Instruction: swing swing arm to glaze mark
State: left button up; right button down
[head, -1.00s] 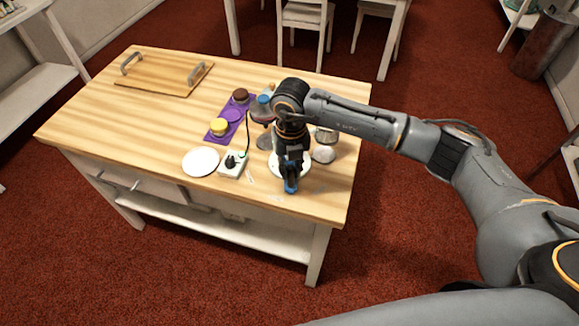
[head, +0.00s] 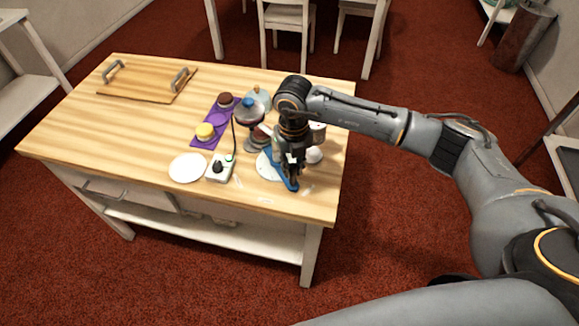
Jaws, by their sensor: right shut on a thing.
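My right gripper (head: 293,178) points down at the right part of the wooden table, shut on a blue bar (head: 280,170), which looks like the swing arm. The bar slants from upper left to lower right over a white round plate (head: 264,167), probably the turntable. My gripper hides part of the bar and the plate's right side. I cannot make out the glaze mark for certain; small pale marks (head: 265,200) lie on the table in front of the plate. My left gripper is out of view.
A white switch box (head: 220,168) with a black knob and cable stands left of the plate, beside a white disc (head: 187,168). A purple mat (head: 216,119) holds a yellow and a brown cake. A wooden tray (head: 147,84) lies at the back left.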

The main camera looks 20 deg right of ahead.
jog(key=shift+w+d+r, duration=0.1)
jog(key=shift+w+d, duration=0.05)
jog(key=shift+d, duration=0.35)
jog(key=shift+w+d, duration=0.15)
jog(key=shift+d, duration=0.3)
jog(key=shift+w+d+b, duration=0.15)
jog(key=shift+d+b, duration=0.2)
jog(key=c, duration=1.3)
grip_release()
jog(key=shift+r, duration=0.1)
notch_tip(320, 180, up, 7)
jog(key=p, duration=0.4)
jog(key=shift+a+f, duration=0.1)
jog(key=shift+f, duration=0.1)
